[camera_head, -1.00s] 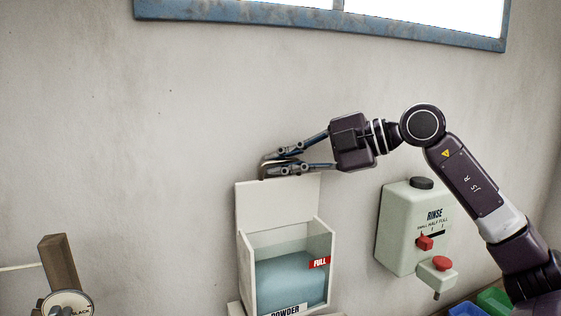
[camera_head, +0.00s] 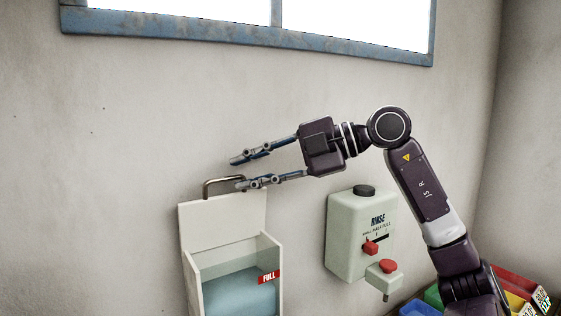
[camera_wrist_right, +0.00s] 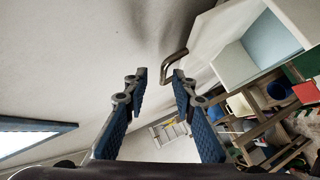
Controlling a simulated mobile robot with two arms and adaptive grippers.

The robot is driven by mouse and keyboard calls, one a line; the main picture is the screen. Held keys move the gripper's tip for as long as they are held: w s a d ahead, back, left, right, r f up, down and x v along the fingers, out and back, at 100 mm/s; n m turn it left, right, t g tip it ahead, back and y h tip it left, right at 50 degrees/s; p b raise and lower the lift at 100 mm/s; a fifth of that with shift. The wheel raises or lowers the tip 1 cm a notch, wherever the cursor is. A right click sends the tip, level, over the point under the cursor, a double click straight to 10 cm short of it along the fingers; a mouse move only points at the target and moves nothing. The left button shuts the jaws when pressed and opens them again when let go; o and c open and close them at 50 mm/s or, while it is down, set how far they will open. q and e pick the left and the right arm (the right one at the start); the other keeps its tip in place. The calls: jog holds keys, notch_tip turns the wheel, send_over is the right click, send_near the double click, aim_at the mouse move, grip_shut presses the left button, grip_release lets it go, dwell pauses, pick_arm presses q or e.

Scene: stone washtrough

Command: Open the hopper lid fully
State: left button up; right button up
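The white hopper lid (camera_head: 225,222) stands upright against the wall behind the open hopper box (camera_head: 198,285). Pale blue powder (camera_head: 240,292) shows inside, beside a red FULL label (camera_head: 268,277). A bent metal handle (camera_head: 222,179) sits on the lid's top edge. My right gripper (camera_head: 238,172) is open and empty, with its fingers spread just right of and above the handle. In the right wrist view, the handle (camera_wrist_right: 172,66) appears beyond the open fingertips (camera_wrist_right: 159,77), apart from them. My left gripper is not in view.
A RINSE dispenser (camera_head: 350,235) with red controls hangs on the wall to the right. Coloured bins (camera_head: 515,285) stand at the lower right. A blue-framed window (camera_head: 250,35) is above. The wall above the lid is clear.

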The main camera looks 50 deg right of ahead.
jog(key=v, duration=0.6)
jog(key=shift+s+d, duration=0.2)
jog(key=shift+s, duration=0.1)
